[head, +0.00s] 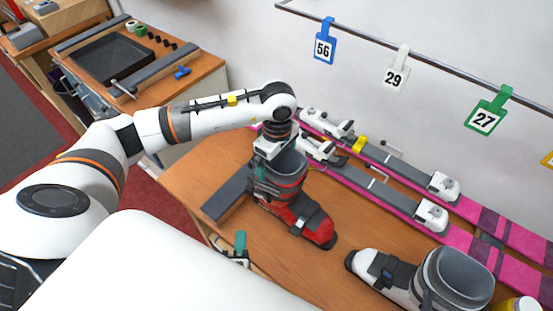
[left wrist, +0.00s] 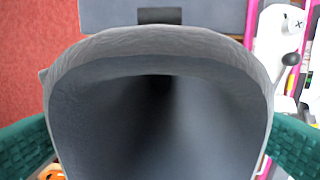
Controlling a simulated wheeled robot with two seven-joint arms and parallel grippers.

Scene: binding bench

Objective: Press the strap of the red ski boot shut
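The red ski boot (head: 317,231) stands on the wooden bench, toe to the lower right, with a grey liner and dark cuff. A dark strap (head: 304,220) crosses its instep; I cannot tell whether it is fastened. My left gripper (head: 272,168) is over the boot's top, pointing down. In the left wrist view its green fingers are wide apart, on either side of the boot's grey opening (left wrist: 160,115); contact is unclear. The boot's strap is hidden there. My right gripper (head: 238,248) shows a green finger low at the bench's near edge, mostly hidden behind my body.
A grey and white boot (head: 395,275) stands to the right. Pink skis (head: 460,235) with grey bindings lie along the wall behind. A dark grey plate (head: 228,193) lies left of the red boot. Numbered tags (head: 396,72) hang from a rail. Bare bench (head: 350,228) lies between the boots.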

